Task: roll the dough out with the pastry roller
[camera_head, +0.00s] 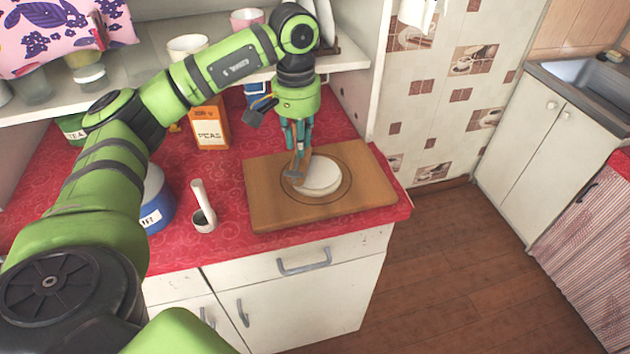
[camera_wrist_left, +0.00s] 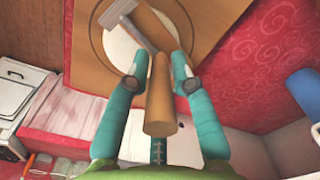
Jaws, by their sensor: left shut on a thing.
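The dough (camera_head: 322,175) is a flat white disc inside a ring marked on the wooden board (camera_head: 375,195). In the left wrist view the dough (camera_wrist_left: 122,45) shows partly behind the roller. My left gripper (camera_head: 298,148) points down over the dough's left part. It is shut on the pastry roller (camera_head: 296,170). In the left wrist view the pastry roller's wooden handle (camera_wrist_left: 158,100) lies between the teal fingers, and its grey metal head is over the dough. I cannot tell whether the head touches the dough. My right gripper is not in view.
An orange peas box (camera_head: 210,128), a white scoop (camera_head: 203,208) and a blue-and-white canister (camera_head: 158,205) stand left of the board on the red counter (camera_head: 225,250). A shelf (camera_head: 150,75) with cups and jars runs above. The counter's right end drops to the floor.

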